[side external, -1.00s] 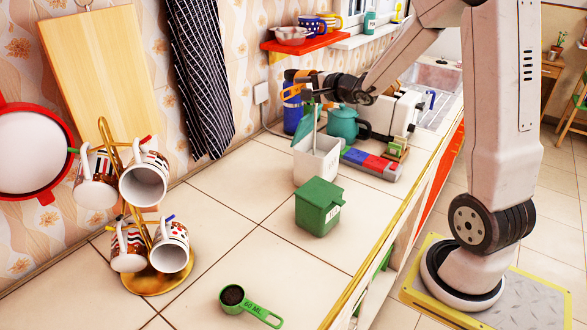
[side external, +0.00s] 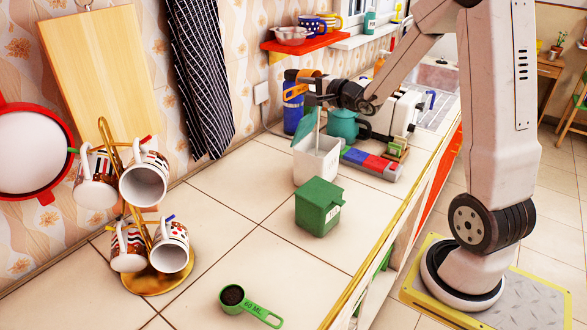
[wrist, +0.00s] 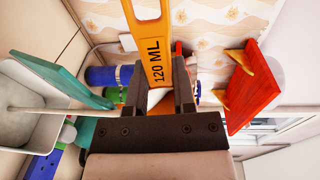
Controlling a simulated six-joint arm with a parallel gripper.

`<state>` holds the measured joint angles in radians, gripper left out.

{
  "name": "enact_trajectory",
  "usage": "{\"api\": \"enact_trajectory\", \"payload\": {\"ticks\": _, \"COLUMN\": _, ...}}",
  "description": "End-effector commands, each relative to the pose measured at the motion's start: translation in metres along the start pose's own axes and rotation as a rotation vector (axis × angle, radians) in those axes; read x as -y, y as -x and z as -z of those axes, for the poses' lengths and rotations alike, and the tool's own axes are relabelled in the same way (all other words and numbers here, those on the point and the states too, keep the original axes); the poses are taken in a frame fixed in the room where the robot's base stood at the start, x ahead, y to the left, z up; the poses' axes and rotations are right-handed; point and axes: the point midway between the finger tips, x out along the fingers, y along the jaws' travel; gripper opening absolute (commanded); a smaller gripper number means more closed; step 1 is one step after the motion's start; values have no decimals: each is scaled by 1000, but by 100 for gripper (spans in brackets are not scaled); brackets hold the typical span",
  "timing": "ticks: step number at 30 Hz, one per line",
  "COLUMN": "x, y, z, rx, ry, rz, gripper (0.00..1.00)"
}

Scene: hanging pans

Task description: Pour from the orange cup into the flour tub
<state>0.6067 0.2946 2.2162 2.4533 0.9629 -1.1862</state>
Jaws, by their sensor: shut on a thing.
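My gripper (side external: 308,93) is shut on the orange cup's handle, marked 120 ML (wrist: 152,55) in the wrist view. My gripper is above and behind the tub. The tub's open top also shows in the wrist view (wrist: 28,125). The cup's contents are hidden.
A green box (side external: 318,207) stands in front of the tub. A blue bottle (side external: 292,112) and a teal teapot (side external: 342,125) stand behind it. A red shelf (side external: 300,45) is on the wall. The front counter holds a mug rack and a green scoop (side external: 245,303).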

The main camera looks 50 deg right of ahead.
Motion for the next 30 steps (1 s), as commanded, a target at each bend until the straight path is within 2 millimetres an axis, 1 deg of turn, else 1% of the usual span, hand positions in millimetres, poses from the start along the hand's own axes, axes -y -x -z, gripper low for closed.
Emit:
{"api": "enact_trajectory", "payload": {"ticks": 5, "x": -1, "y": 1, "z": 0, "rx": 0, "ry": -1, "rz": 39, "gripper": 0}}
{"api": "enact_trajectory", "payload": {"ticks": 12, "x": -1, "y": 5, "z": 1, "rx": -3, "ry": -1, "rz": 145, "gripper": 0}}
{"api": "enact_trajectory", "payload": {"ticks": 30, "x": -1, "y": 7, "z": 0, "rx": -2, "ry": -1, "rz": 225, "gripper": 0}}
